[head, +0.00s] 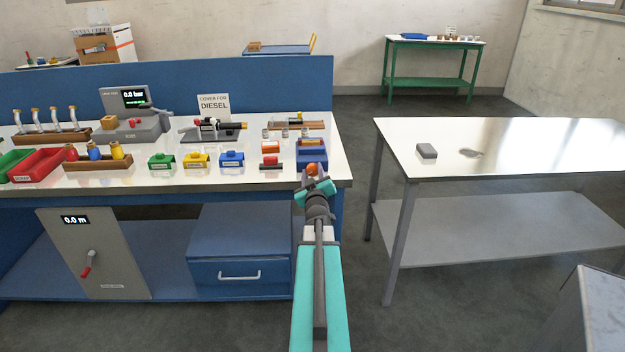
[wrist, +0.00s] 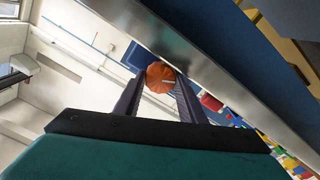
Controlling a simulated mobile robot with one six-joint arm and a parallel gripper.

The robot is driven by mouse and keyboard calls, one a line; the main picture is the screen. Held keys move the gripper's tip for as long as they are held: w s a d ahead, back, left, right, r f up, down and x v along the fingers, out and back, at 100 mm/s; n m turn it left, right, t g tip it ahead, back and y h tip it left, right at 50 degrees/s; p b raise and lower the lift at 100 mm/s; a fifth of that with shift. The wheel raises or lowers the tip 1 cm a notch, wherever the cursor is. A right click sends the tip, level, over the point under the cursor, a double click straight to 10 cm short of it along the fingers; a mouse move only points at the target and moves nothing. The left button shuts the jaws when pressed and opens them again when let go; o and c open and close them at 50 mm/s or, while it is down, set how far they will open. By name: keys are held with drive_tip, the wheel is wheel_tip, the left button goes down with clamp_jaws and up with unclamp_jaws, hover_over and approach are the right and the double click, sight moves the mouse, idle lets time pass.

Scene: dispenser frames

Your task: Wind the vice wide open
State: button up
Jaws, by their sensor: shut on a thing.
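A blue block-shaped fixture (head: 318,156), which looks like the vice, sits at the right front corner of the bench. How far its jaws are apart is too small to tell. An orange ball knob (head: 313,169) is at its front, by the bench edge. My gripper (head: 315,187) reaches up to this knob from the front. In the wrist view the orange knob (wrist: 160,72) sits between the two dark fingertips, and my gripper is shut on it. The link from knob to vice is mostly hidden.
The white bench top (head: 215,180) holds green, yellow and blue holders, a gauge unit (head: 135,115) and a "cover for diesel" sign (head: 214,104). A separate table (head: 520,150) with a small grey block (head: 427,151) stands to the right. Open floor lies between.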

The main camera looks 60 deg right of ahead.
drive_tip(key=shift+d+r+n+b, duration=0.2)
drive_tip(key=shift+n+b, duration=0.25)
drive_tip(key=shift+n, duration=0.15)
drive_tip(key=o, duration=1)
drive_tip(key=shift+s+f, duration=0.1)
drive_tip(key=shift+o, duration=0.2)
drive_tip(key=shift+a, duration=0.1)
drive_tip(key=shift+a+f, duration=0.15)
